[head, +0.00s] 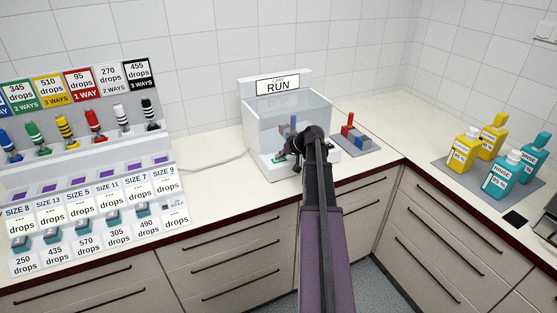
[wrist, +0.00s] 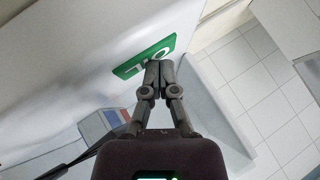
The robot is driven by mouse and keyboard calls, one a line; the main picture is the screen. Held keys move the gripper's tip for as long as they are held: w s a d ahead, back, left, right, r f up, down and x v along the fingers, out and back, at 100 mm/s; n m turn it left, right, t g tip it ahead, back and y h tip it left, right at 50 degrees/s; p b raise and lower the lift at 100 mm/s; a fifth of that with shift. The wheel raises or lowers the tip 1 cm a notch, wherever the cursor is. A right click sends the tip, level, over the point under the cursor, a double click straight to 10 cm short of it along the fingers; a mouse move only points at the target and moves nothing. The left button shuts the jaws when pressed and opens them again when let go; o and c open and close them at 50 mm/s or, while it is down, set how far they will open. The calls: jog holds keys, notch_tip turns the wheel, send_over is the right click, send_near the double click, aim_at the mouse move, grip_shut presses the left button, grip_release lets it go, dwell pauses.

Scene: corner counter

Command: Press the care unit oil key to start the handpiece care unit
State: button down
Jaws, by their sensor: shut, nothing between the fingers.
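The care unit (head: 262,125) is a white box with a clear front on the corner counter, and its sign (head: 278,86) reads RUN. The green oil key (wrist: 143,60) shows in the wrist view with part of its lettering covered by my fingertips. My gripper (wrist: 159,68) is shut and empty, its tips at the lower edge of the green key. I cannot tell whether they touch it. In the head view my dark wrist covers the unit's front right, and only a bit of green shows beside it.
A grey tray (head: 372,143) with small red and blue parts lies right of the unit. Yellow and teal bottles (head: 490,136) stand on a grey mat at far right. A dispenser rack (head: 85,165) with coloured nozzles fills the left. Counter between rack and unit is mostly clear.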

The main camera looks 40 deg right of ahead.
jog(key=shift+r+p, duration=0.8)
jog(key=shift+r, duration=0.05)
jog(key=shift+r, duration=0.1)
jog(key=shift+r+p, duration=2.4)
jog(key=shift+p, duration=0.1)
jog(key=shift+a, duration=0.1)
jog(key=s+a+f+n+g, duration=0.1)
jog(key=s+a+f+g, duration=0.15)
jog(key=a, duration=1.05)
jog(key=s+a+f+n+g, duration=0.1)
jog(key=a+f+n+g, duration=0.15)
jog(key=a, duration=1.05)
jog(key=s+a+g+h, duration=0.1)
jog(key=s+a, duration=0.5)
jog(key=a, duration=0.2)
jog(key=s+a+n+g+h, duration=0.1)
jog(key=s+a+g+h, duration=0.1)
jog(key=s+a, duration=0.5)
jog(key=shift+a+f+g, duration=0.3)
jog(key=shift+a+f, duration=0.05)
jog(key=shift+a, duration=0.8)
